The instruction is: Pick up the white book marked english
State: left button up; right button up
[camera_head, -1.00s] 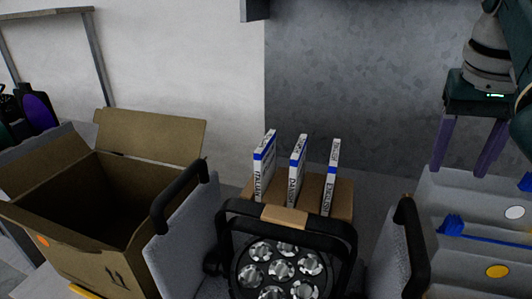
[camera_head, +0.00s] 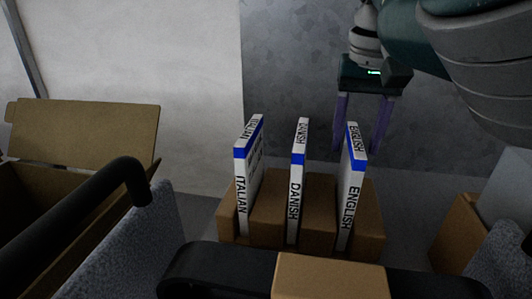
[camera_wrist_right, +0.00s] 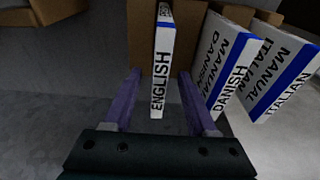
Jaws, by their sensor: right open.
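The white book marked ENGLISH (camera_head: 350,205) has a blue band and stands upright at the right end of a row of three in a brown holder (camera_head: 270,215). In the wrist view the ENGLISH book (camera_wrist_right: 161,75) shows between the two purple fingers, with gaps beside it. My right gripper (camera_head: 360,148) is open and empty, pointing down behind the book's top in the head view; its fingertips are partly hidden there. My left gripper is not in view.
The white DANISH book (camera_head: 295,190) and ITALIAN book (camera_head: 243,185) stand to the left in the same holder. An open cardboard box (camera_head: 90,130) is at the left. A black bar with a brown middle (camera_head: 330,278) crosses the front. A grey wall (camera_head: 290,60) rises behind.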

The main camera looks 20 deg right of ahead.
aim_at(346, 186)
jog(key=shift+w+d+f, duration=0.1)
jog(key=shift+f, duration=0.6)
jog(key=shift+w+d+f, duration=0.1)
jog(key=shift+f, duration=0.6)
jog(key=shift+f, duration=0.25)
grip_shut()
dwell(0.9)
